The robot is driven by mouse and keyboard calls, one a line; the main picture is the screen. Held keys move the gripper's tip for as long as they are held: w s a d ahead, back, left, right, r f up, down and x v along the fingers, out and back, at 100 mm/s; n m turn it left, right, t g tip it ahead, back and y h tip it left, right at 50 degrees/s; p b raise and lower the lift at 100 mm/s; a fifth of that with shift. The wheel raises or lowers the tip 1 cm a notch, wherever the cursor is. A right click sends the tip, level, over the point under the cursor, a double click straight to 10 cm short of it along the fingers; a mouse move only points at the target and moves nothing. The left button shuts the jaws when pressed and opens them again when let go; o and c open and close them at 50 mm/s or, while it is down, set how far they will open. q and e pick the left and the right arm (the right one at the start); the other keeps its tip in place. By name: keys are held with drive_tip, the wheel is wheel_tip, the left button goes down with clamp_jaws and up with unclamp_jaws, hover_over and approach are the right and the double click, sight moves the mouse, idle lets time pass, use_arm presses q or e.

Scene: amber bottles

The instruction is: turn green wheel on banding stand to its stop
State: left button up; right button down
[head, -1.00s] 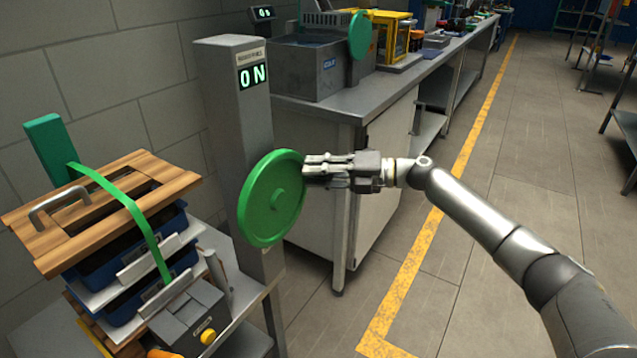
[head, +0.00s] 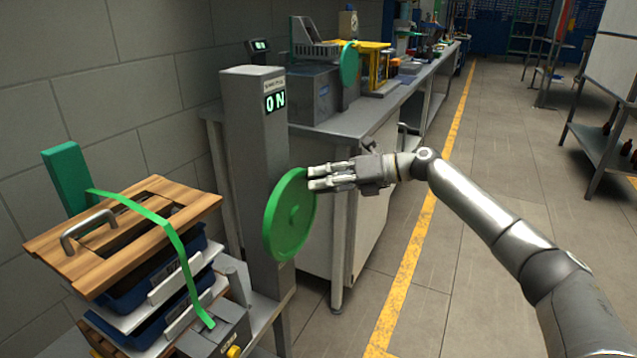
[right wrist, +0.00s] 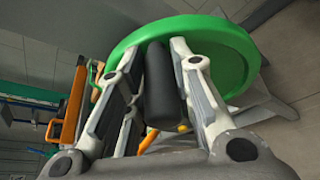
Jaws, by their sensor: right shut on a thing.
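The green wheel (head: 283,222) is a round disc on the side of the grey banding stand (head: 250,130), whose display (head: 275,102) reads ON. In the head view the wheel is seen at a slant. My right gripper (head: 311,177) is at the wheel's upper right rim. In the right wrist view the gripper (right wrist: 154,47) is shut on a dark cylindrical handle (right wrist: 161,90), which stands out from the face of the green wheel (right wrist: 238,50). The handle is hidden in the head view. My left gripper is not in view.
Left of the stand, a wooden board (head: 125,232) and blue trays (head: 150,275) are stacked under a green strap (head: 165,225). A grey workbench (head: 375,118) with machines runs behind the stand.

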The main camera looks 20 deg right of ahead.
drive_tip(key=shift+a+f, duration=0.1)
drive_tip(key=c, duration=1.3)
unclamp_jaws()
drive_tip(key=shift+o, duration=0.2)
drive_tip(key=v, duration=1.2)
